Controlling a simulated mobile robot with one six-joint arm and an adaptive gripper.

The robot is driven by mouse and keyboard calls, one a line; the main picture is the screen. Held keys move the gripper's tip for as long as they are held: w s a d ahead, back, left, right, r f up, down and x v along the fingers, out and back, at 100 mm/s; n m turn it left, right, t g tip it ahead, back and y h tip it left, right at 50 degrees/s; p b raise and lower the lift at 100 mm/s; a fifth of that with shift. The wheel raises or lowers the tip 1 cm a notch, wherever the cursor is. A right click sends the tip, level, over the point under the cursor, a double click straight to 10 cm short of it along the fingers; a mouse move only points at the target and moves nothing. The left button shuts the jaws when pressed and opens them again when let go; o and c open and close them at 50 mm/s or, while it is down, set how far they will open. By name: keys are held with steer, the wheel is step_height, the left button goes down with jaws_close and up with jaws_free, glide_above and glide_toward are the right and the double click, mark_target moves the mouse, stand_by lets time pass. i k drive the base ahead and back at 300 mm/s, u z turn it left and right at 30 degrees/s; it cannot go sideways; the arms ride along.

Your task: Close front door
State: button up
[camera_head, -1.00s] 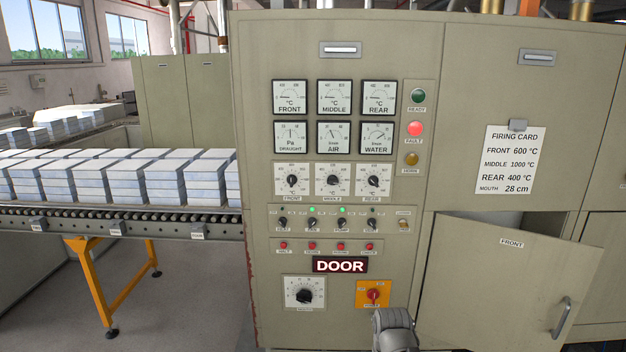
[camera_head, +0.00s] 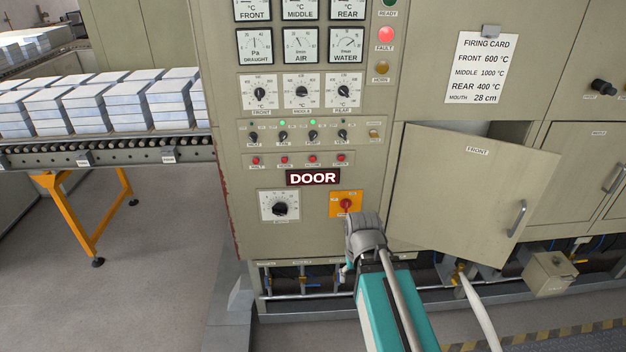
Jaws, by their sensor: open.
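The front door (camera_head: 455,195) is a beige-green metal panel labelled FRONT on the lower right part of the cabinet. It stands ajar. Its left edge meets the cabinet, and its right edge with the grey bar handle (camera_head: 517,218) is swung outward. A dark gap shows above its top edge. My arm rises from the bottom of the view, left of the door, with a grey joint in front of the cabinet's lower part. I cannot see my gripper's fingers; the gripper is out of view or hidden behind the arm.
A red lit DOOR sign (camera_head: 313,177) and an orange switch plate (camera_head: 346,204) are on the cabinet left of the door. A small beige box (camera_head: 548,274) and pipes sit low under the door. A roller conveyor (camera_head: 100,150) with stacked blocks stands at left.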

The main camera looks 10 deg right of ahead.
mark_target(472, 198)
steer(key=k, duration=1.3)
steer(key=z, duration=0.3)
steer(key=i, duration=0.55)
steer(key=z, duration=0.45)
steer(key=i, duration=0.95)
steer(key=u, duration=0.55)
